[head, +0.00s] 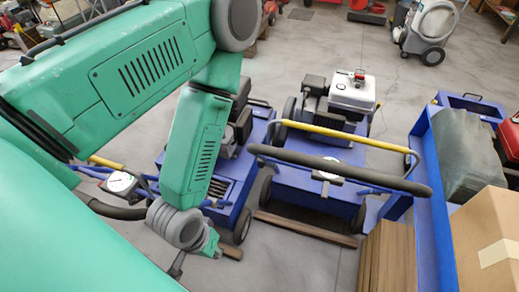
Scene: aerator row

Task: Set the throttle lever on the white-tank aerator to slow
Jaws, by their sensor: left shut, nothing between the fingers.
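The white-tank aerator (310,185) is a blue machine right of centre with a white fuel tank (352,92) and a red cap. Its handle has a yellow bar (335,134) and a thick black bar (340,170). A small pale round plate (325,176) with a dark part over it sits at the black bar. I cannot make out the throttle lever or its setting. My left gripper (178,266) is small and mostly hidden by my wrist at lower left of centre. It is shut and empty, apart from the white-tank aerator. My right gripper is out of view.
Another blue aerator (238,195) stands to the left, partly behind my left arm, with a round dial (122,182). A blue frame (432,205) and a cardboard box (485,240) stand at right. Wooden strips (305,229) lie on the floor before the machines.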

